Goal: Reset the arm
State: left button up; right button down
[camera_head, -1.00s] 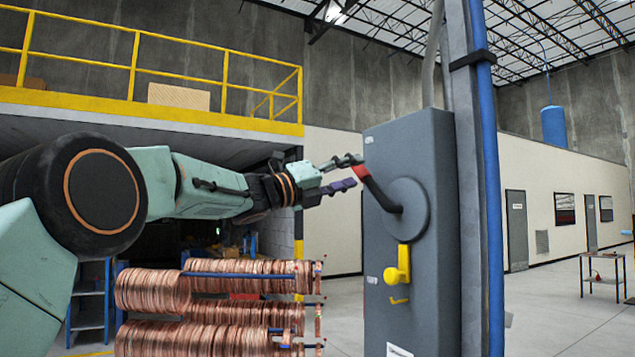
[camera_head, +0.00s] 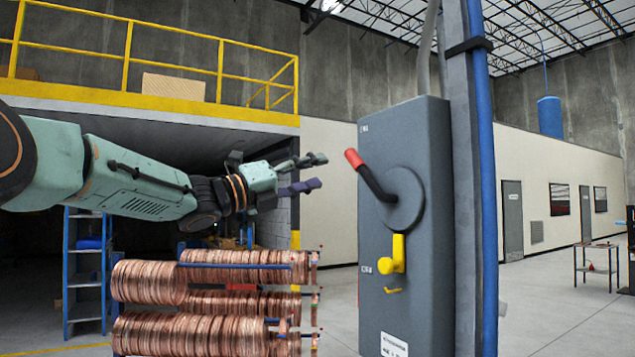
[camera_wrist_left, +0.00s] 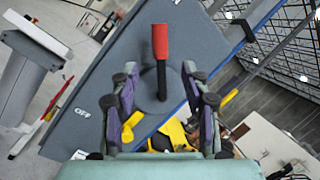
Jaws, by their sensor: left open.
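My left arm comes in from the left in the head view. Its left gripper (camera_head: 312,174) is open and empty, to the left of the grey switch box (camera_head: 432,290) and apart from it. The box carries a black lever with a red grip (camera_head: 353,158), tilted up to the left from a round hub, and a yellow latch (camera_head: 393,258) below. In the left wrist view the red grip (camera_wrist_left: 160,42) shows beyond and between the open fingers (camera_wrist_left: 158,92), with clear space around it. My right gripper is not in view.
Racks of copper tube coils (camera_head: 205,335) stand below my left arm. A blue pipe (camera_head: 484,180) runs up beside the box. Open floor and a small table (camera_head: 597,265) lie at the right.

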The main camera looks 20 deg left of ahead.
pick_arm(q)
notch_tip(320, 180, down, 28)
jog(key=w+d+n+y+b, duration=0.2)
jog(key=n+y+b, duration=0.35)
jog(key=n, duration=1.75)
jog(key=s+d+f+n+g+y+b, duration=0.15)
jog(key=s+f+n, duration=0.25)
jog(key=f, duration=0.9)
jog(key=s+d+f+n+g+y+b, duration=0.1)
jog(key=s+f+n+g+y, duration=0.25)
jog(key=f, duration=0.95)
jog(key=s+f+n+g+y+b, duration=0.1)
jog(key=s+f+n+g+b, duration=0.15)
jog(key=s+f, duration=0.7)
jog(key=s+f+n+g+b, duration=0.1)
jog(key=s+f+g+b, duration=0.15)
jog(key=s+f, duration=0.75)
jog(key=s+f+n+g+y+b, duration=0.1)
jog(key=s+f+g+b, duration=0.5)
jog(key=s+f, duration=1.4)
jog(key=s, duration=0.2)
jog(key=shift+s+g, duration=0.35)
jog(key=shift+g, duration=0.05)
